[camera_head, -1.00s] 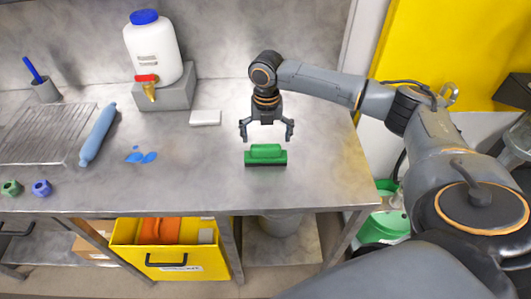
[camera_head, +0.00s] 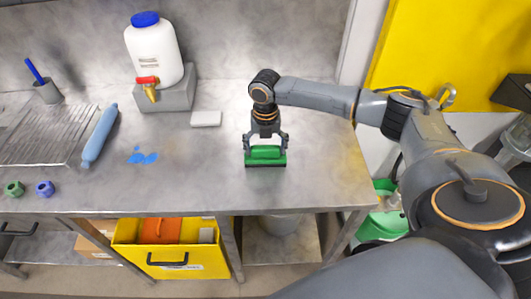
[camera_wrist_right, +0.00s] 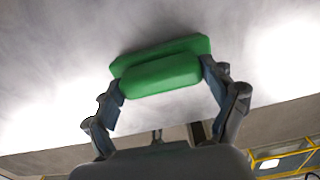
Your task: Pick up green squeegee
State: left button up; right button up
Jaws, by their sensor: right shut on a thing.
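The green squeegee (camera_head: 266,155) lies on the metal table near its front edge, with a dark strip along its front. My right gripper (camera_head: 266,146) is down at it from above, with one finger at each end of the green handle. In the right wrist view the squeegee (camera_wrist_right: 162,68) sits between the two fingertips of the gripper (camera_wrist_right: 160,90), which is shut on it. The squeegee still appears to rest on the tabletop. My left gripper is not in view.
A white jug (camera_head: 152,50) with a blue cap and red tap stands on a grey block. A white block (camera_head: 206,118), blue spill (camera_head: 142,156), blue roller (camera_head: 100,135) and two nuts lie to the left. A yellow bin (camera_head: 125,232) sits below. Table around the squeegee is clear.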

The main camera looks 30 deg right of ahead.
jog(key=shift+r+b, duration=0.45)
jog(key=shift+r, duration=0.05)
jog(key=s+a+r+b, duration=0.2)
jog(key=a+r, duration=0.4)
jog(key=s+a+r+b, duration=0.2)
jog(key=s+a+r, duration=0.1)
jog(key=a+r, duration=0.3)
jog(key=shift+s+a, duration=0.25)
jog(key=shift+a, duration=0.15)
